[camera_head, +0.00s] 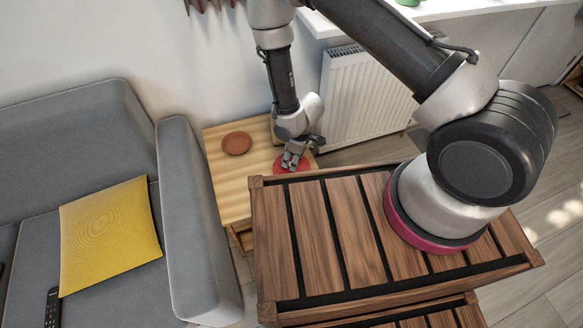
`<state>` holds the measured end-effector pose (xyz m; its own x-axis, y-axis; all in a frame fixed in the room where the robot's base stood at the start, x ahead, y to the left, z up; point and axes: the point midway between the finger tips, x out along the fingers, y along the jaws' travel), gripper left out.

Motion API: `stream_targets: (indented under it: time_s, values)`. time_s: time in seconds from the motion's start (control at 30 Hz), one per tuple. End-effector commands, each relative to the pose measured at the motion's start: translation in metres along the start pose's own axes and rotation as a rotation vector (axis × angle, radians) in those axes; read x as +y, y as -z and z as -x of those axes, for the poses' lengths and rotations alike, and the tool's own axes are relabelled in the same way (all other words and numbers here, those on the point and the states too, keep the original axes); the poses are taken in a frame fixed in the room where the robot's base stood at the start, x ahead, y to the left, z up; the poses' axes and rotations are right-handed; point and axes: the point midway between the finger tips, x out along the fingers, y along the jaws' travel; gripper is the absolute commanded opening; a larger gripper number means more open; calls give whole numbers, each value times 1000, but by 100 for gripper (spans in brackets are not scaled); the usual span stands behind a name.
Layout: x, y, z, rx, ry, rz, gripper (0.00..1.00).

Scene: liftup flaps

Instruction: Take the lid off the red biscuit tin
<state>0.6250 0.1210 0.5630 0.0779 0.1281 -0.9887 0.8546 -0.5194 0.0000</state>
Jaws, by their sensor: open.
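The red biscuit tin (280,167) shows as a round red top on the light wooden side table (229,182), near its right edge. My gripper (291,164) is open and points down over the tin. Its fingers hide part of the red top. I cannot tell whether the fingers touch it, or where the lid ends and the body begins.
A round reddish-brown dish or disc (237,143) lies to the left on the side table. A grey sofa (188,215) with a yellow cushion (108,232) stands at the left. A white radiator (362,98) is close behind my gripper on the right.

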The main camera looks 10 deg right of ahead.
Motion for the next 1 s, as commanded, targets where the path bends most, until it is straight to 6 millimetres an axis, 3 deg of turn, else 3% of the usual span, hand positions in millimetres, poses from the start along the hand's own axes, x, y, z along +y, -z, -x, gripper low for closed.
stream_targets:
  time_s: [0.2,0.43,0.7,1.0]
  values:
    - [-1,0,-27,-1,0,0,44]
    - [0,0,-29,0,0,-1,44]
    - [0,0,-29,0,0,-1,0]
    - [0,0,-28,0,0,-1,0]
